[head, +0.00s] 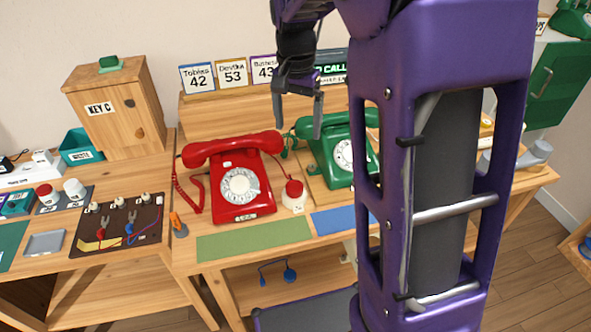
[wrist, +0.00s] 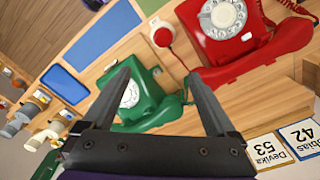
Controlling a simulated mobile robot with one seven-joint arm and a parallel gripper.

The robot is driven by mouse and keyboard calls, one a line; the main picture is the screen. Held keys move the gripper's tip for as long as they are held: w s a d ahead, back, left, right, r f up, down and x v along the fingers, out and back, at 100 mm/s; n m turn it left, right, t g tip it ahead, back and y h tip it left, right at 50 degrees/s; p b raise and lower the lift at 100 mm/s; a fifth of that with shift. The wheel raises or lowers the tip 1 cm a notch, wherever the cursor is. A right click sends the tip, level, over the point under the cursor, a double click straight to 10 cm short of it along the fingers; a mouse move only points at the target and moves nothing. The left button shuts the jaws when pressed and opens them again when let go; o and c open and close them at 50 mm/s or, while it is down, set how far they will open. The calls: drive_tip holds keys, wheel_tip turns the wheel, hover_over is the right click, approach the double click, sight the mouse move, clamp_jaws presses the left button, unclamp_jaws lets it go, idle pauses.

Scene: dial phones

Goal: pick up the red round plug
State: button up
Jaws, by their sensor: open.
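A small round red-topped piece with a pale body (head: 45,192) stands on a dark mat on the left-hand bench, beside a similar white piece (head: 75,188); it is small, but looks like a round plug. Another round red-topped piece with a white base (head: 294,193) stands between the red and green phones; it also shows in the wrist view (wrist: 162,37). My gripper (head: 300,110) is open and empty, raised above the desk near the green phone and far right of the dark mat. In the wrist view its fingers (wrist: 158,78) are apart over the green phone.
The red phone (head: 240,185) and green phone (head: 340,152) stand on the middle desk. A brown board with wires (head: 118,222) and a grey tray (head: 44,243) lie on the left bench. A wooden KEY C cabinet (head: 118,108) stands behind.

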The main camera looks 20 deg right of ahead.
drive_tip(key=b, duration=0.2)
hover_over(294, 186)
drive_tip(key=f, duration=1.2)
drive_tip(key=shift+s+d+f, duration=0.2)
drive_tip(key=shift+s+f, duration=0.05)
drive_tip(key=shift+s, duration=0.05)
drive_tip(key=shift+w+a+f+b, duration=0.15)
drive_tip(key=shift+f+b, duration=0.3)
drive_tip(key=shift+f, duration=1)
drive_tip(key=shift+w+a+f+b, duration=0.1)
drive_tip(key=shift+f+b, duration=0.3)
drive_tip(key=shift+f, duration=1.05)
drive_tip(key=shift+c, duration=0.3)
drive_tip(key=c, duration=1.2)
